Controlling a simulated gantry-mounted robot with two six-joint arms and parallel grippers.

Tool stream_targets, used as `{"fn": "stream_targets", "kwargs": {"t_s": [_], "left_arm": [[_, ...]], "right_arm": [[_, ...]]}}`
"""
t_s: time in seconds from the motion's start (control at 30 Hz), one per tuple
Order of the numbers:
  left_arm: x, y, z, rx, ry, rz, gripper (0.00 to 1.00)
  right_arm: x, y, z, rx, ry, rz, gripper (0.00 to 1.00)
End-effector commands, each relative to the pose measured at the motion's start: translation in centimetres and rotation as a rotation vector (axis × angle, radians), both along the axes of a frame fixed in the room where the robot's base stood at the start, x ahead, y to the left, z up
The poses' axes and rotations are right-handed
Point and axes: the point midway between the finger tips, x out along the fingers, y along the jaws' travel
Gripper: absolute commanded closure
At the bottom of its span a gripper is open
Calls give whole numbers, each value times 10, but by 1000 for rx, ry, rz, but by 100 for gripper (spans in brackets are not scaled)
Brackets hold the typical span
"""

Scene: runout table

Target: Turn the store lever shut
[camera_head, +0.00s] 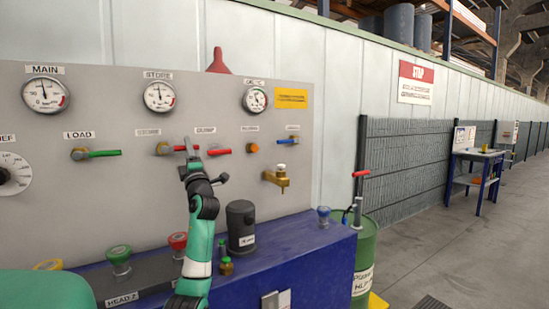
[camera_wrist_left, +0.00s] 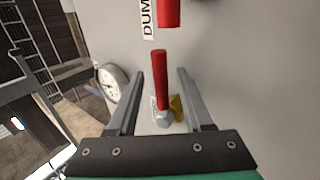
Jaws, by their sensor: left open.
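The store lever (camera_head: 180,148) sits on the grey panel below the store gauge, with its red handle lying level and pointing right from a brass body (camera_head: 162,149). In the left wrist view the store lever's red handle (camera_wrist_left: 160,82) shows in the gap between my left fingers, with clear space on both sides. My left gripper (camera_head: 191,145) is open in front of the panel at the handle's outer end. I cannot tell how deep the handle sits between the fingers. My right gripper is not in view.
The red dump lever (camera_head: 219,152) is close to the right of the gripper; it also shows in the left wrist view (camera_wrist_left: 168,12). The green load lever (camera_head: 103,153) is to the left. A brass tap (camera_head: 277,178) sticks out on the right.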

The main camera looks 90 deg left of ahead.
Motion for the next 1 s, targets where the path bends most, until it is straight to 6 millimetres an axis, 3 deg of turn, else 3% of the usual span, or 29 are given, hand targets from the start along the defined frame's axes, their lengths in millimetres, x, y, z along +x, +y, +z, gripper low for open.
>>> {"fn": "stream_targets", "kwargs": {"t_s": [0.3,0.5,1.0], "left_arm": [[28,-52,-39,-2,0,-4,49],[39,-75,-56,-1,0,-2,49],[40,-79,-58,1,0,-1,49]], "right_arm": [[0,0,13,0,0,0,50],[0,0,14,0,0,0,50],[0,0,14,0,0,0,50]]}}
